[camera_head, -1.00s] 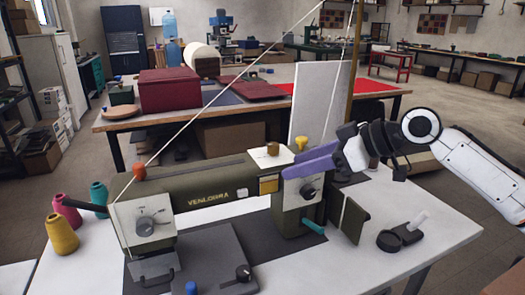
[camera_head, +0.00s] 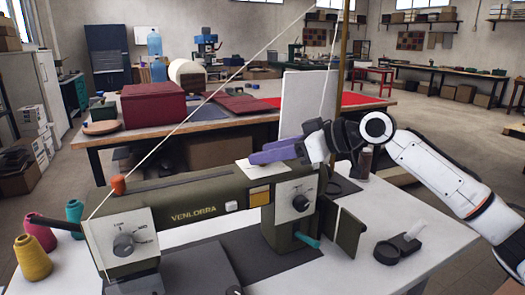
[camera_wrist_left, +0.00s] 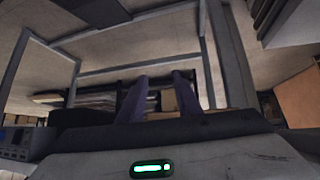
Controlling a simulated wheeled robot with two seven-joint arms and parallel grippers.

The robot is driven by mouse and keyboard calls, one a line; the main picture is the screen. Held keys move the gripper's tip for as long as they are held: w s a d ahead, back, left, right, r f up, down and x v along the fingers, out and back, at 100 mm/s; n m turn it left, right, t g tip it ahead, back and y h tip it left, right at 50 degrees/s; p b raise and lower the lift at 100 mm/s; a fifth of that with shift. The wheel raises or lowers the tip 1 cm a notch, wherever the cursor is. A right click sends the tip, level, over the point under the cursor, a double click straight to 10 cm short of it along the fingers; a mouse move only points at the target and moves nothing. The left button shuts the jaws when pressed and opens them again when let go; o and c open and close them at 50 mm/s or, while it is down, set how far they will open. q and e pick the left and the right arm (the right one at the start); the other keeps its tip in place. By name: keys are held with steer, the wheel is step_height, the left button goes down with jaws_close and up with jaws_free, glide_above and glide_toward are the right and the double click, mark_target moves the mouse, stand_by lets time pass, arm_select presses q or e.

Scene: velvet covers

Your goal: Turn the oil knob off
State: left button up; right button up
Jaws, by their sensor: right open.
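The olive machine marked VENLORRA (camera_head: 195,207) stands on a white table. It has a dial on its left front panel (camera_head: 124,244) and one on its right front panel (camera_head: 301,203). An orange knob (camera_head: 118,185) sits on its top left, and a teal lever (camera_head: 307,240) sticks out low on the right. I cannot tell which is the oil knob. My right gripper (camera_head: 255,157) is open, its purple fingers over the white top plate (camera_head: 260,172), hiding part of it. My left gripper (camera_wrist_left: 158,85) shows only in the left wrist view, fingers apart and empty.
Yellow (camera_head: 32,260), pink and teal thread cones stand at the left. A black round item (camera_head: 392,250) lies on the table at the right. A tall white panel (camera_head: 308,100) and a pole stand behind the machine. A red box (camera_head: 153,104) sits on the back table.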

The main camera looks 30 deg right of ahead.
steer(key=shift+x, duration=0.9)
